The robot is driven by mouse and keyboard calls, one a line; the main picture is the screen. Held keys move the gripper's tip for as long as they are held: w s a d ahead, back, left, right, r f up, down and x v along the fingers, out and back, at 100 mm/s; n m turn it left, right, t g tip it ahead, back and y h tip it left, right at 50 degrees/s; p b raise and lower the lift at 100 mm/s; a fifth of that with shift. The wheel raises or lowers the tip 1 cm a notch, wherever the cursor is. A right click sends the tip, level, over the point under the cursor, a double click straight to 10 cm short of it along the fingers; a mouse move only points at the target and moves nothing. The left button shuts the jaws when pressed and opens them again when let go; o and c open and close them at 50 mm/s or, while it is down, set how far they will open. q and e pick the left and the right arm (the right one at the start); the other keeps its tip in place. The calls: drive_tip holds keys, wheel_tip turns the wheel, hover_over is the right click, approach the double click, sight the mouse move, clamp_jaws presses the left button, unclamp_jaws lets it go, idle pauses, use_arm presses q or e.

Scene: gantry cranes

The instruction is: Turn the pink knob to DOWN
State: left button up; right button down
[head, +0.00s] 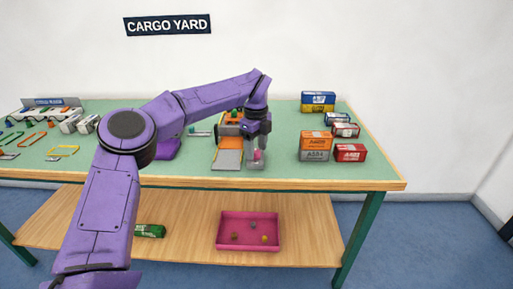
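The pink knob (257,155) shows as a small pink shape on a grey block near the front edge of the green table top. My purple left arm comes in from the left and bends down over the table. My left gripper (257,146) points down right at the knob. The fingers are too small and dark to tell whether they are open, shut or touching the knob. Any DOWN marking is too small to read. My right gripper is not in view.
A grey ramp with orange parts (228,158) stands just left of the knob. Orange (316,140) and red (350,152) containers stand to the right. Coloured hooks and slings (62,151) lie at the left. A pink tray (248,216) is on the lower shelf.

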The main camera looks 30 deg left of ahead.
sight(256, 150)
use_arm(q)
drive_tip(key=shift+f, duration=0.1)
wheel_tip(256, 150, up, 11)
drive_tip(key=p, duration=0.2)
drive_tip(key=shift+f, duration=0.2)
idle(0.3)
